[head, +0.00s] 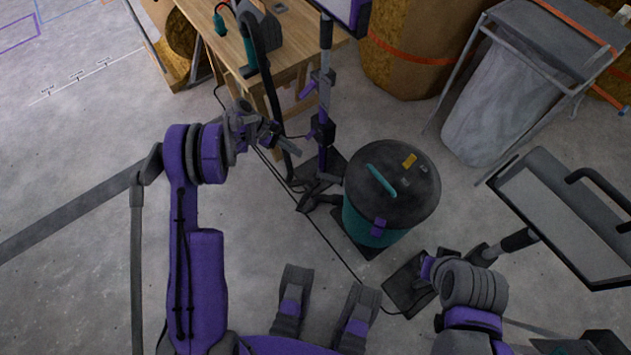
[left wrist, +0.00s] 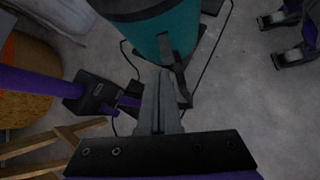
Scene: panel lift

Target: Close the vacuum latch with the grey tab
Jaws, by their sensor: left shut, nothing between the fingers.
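The vacuum (head: 352,222) is a teal canister with a dark round lid, a teal handle and a yellow label. It also shows in the left wrist view (left wrist: 185,28). A purple clip (head: 379,227) is on the near side in the head view. My left gripper (head: 279,139) is shut and empty, left of the vacuum; its fingers (left wrist: 160,75) point towards the tab. My right arm is at the lower right; its fingers are not clear.
A dark upright stand with purple clamps (head: 324,130) is close behind my left gripper. A wooden workbench (head: 290,60) is at the back, and a bag frame (head: 505,100) at the back right. Cables lie on the floor. The left floor is open.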

